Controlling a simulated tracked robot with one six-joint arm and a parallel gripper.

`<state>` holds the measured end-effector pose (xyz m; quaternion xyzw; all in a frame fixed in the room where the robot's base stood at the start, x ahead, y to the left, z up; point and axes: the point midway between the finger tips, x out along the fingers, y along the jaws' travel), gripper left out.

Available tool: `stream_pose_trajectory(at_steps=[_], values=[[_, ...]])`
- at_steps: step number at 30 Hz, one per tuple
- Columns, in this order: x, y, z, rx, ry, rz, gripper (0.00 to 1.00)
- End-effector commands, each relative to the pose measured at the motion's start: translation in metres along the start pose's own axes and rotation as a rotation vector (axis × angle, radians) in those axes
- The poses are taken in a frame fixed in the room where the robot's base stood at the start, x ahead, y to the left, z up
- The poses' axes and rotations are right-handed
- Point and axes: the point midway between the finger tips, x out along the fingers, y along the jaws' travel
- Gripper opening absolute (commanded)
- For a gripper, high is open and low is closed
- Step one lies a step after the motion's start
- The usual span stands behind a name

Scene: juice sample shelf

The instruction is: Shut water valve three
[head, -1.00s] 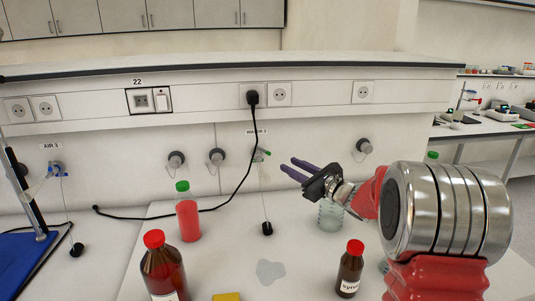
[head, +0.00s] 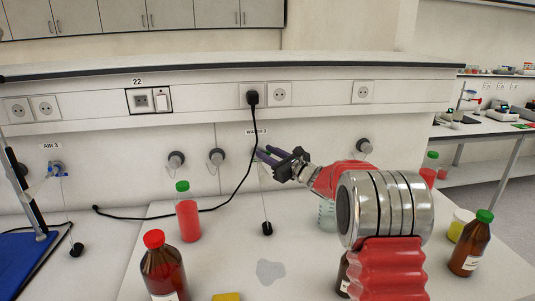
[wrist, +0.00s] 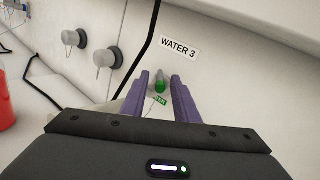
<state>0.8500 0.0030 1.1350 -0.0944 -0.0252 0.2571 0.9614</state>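The water valve three (wrist: 160,86) has a green handle and sits on the white wall panel under its "WATER 3" label (wrist: 179,47). In the head view the label (head: 257,132) also shows, but my gripper (head: 264,153) largely hides the valve. My gripper is open, with its two purple fingers pointing at the wall. In the wrist view the green handle appears in the gap between the fingertips (wrist: 160,77), with a finger on either side and no clear contact. I cannot tell how far the handle reaches between them. A small green tag (wrist: 160,99) hangs below it.
A black cable (head: 235,187) runs down the wall just left of the valve. Grey knobs (head: 217,157) line the panel. A red-filled bottle (head: 188,218) and a brown bottle (head: 163,270) stand left on the bench; another brown bottle (head: 468,245) stands right. A puddle (head: 270,271) lies in front.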

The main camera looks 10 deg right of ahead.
Motion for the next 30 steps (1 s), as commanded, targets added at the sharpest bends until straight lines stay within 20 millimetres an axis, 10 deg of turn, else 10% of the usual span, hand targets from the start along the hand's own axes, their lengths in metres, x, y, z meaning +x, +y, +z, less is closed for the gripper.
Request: stream_pose_trajectory(at_steps=[12,30], values=[[0.009,0.0004,0.0,0.0,0.0,0.0,0.28],[0.0091,0.0009,0.0001,0.0,0.0,0.001,0.0]])
